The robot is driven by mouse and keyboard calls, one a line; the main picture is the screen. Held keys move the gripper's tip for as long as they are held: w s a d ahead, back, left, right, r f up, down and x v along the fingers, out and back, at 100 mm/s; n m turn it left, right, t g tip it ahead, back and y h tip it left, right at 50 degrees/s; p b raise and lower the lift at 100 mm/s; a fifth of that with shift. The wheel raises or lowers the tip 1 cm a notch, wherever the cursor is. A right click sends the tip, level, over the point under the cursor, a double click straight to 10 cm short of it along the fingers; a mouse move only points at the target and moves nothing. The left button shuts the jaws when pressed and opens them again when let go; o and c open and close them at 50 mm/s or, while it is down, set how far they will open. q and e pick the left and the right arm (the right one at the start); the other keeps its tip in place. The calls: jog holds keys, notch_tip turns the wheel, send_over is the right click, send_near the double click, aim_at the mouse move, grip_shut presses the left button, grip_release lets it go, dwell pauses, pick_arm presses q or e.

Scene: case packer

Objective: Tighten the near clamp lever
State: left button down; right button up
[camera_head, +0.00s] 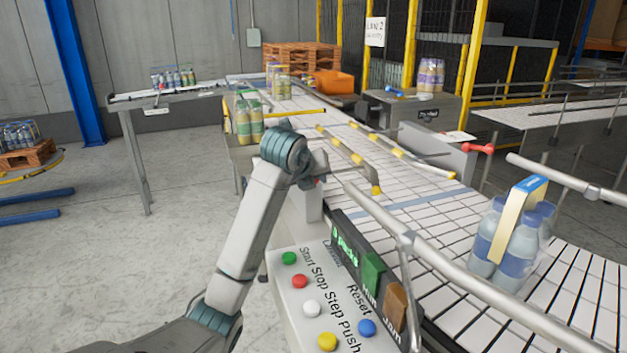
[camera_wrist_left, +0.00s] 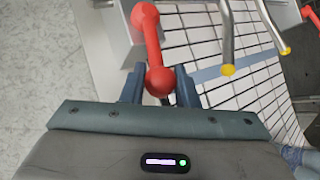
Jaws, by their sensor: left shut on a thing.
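The near clamp lever (camera_wrist_left: 152,42) is red, with a round ball at each end. In the left wrist view it runs up and slightly left from between the fingers of my left gripper (camera_wrist_left: 159,86). The gripper is shut on the ball at the lever's lower end. In the head view my left gripper (camera_head: 312,168) is at the near side of the conveyor, and my wrist hides almost all of the lever. A second red lever (camera_head: 478,148) is on the conveyor's far side, away from the gripper. My right gripper is not in view.
A control panel (camera_head: 312,308) with coloured buttons stands just in front of the gripper. Metal guide rails (camera_head: 345,150) with yellow ends run over the white conveyor (camera_head: 440,212). A bottle pack (camera_head: 512,245) stands on the belt at right.

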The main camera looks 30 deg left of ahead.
pick_arm(q)
jog(key=shift+r, duration=0.2)
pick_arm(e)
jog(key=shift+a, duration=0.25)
pick_arm(q)
jog(key=c, duration=1.4)
grip_release()
jog(key=shift+o, duration=1.3)
jog(key=shift+w+a+f, duration=0.1)
jog(key=shift+f, duration=0.05)
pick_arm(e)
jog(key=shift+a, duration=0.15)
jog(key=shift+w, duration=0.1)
pick_arm(q)
jog(key=p+v, duration=0.3)
jog(key=v, duration=0.8)
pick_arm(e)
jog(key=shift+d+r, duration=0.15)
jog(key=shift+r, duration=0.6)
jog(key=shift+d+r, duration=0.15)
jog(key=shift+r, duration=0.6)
pick_arm(q)
jog(key=shift+f, duration=0.1)
